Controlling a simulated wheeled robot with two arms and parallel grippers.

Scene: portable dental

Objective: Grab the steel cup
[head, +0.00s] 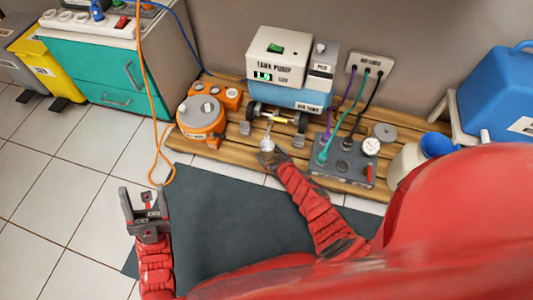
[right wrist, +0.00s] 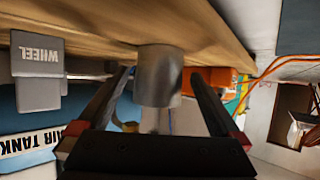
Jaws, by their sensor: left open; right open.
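The steel cup (right wrist: 158,76) is a plain grey cylinder in the right wrist view, against the wooden slatted platform. In the head view the cup (head: 267,146) is small and partly hidden by my right gripper. My right gripper (head: 269,156) is open at the front edge of the platform. In the right wrist view the right gripper (right wrist: 160,78) has one finger on each side of the cup, with gaps showing. My left gripper (head: 146,200) is open and empty over the floor at the left, away from the cup.
A tank pump (head: 278,60) on a blue air tank stands behind the cup. An orange round canister (head: 201,116) is to its left. A grey control box (head: 343,160) with cables is to its right. An orange hose (head: 146,90) hangs at the left. A dark mat (head: 220,215) covers the floor in front.

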